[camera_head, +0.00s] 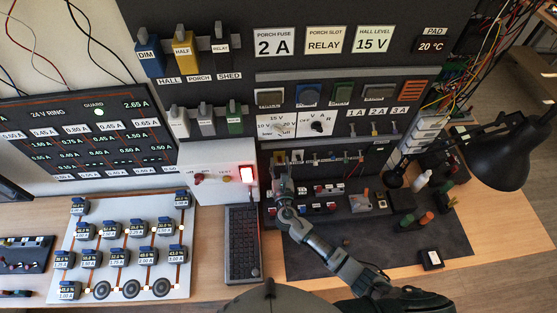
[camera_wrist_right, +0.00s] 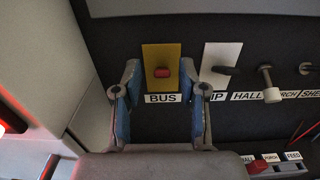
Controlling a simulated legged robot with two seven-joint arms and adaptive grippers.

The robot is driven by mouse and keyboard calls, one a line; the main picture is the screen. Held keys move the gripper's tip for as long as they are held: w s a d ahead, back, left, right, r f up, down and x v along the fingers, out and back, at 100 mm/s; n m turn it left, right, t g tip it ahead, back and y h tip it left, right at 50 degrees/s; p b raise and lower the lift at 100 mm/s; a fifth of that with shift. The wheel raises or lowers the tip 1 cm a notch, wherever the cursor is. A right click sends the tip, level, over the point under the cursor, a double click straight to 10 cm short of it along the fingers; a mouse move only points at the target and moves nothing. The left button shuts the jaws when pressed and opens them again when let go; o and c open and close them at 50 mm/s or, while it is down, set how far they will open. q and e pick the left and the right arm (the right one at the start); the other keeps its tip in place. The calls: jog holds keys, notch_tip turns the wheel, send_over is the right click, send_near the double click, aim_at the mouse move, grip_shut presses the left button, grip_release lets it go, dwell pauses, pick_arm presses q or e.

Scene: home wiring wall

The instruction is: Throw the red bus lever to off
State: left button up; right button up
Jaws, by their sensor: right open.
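The red bus lever (camera_wrist_right: 161,71) is a short red knob on a yellow plate (camera_wrist_right: 161,54) above the label BUS in the right wrist view. It appears to point out toward the camera; its exact tilt is hard to tell. My right gripper (camera_wrist_right: 161,83) is open, with one blue-padded finger on each side of the plate and the lever between them, not gripped. In the head view my right gripper (camera_head: 281,167) is at the left end of the lever row, where the lever itself is not clear. My left gripper is not in view.
A white plate with a dark lever (camera_wrist_right: 224,70) is just right of the fingers, followed by pale knobs (camera_wrist_right: 271,94). A white box (camera_head: 217,180) with a lit red switch (camera_head: 246,174) stands close left. A black lamp (camera_head: 502,158) hangs at the right.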

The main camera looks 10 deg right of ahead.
jog(key=shift+w+d, duration=0.4)
jog(key=shift+w, duration=0.4)
jog(key=shift+a, duration=0.3)
jog(key=shift+c, duration=1.2)
jog(key=shift+a, duration=0.1)
jog(key=c, duration=0.4)
jog(key=shift+s+a, duration=0.1)
grip_shut()
jog(key=shift+f+b, duration=0.2)
jog(key=shift+b, duration=0.2)
pick_arm(q)
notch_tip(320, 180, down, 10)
jog(key=b, duration=1)
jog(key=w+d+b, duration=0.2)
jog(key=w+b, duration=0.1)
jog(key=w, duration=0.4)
jog(key=shift+b, duration=0.4)
pick_arm(e)
jog(key=t, duration=0.2)
jog(key=f+t, duration=0.1)
jog(key=t, duration=0.1)
jog(key=shift+s, duration=0.15)
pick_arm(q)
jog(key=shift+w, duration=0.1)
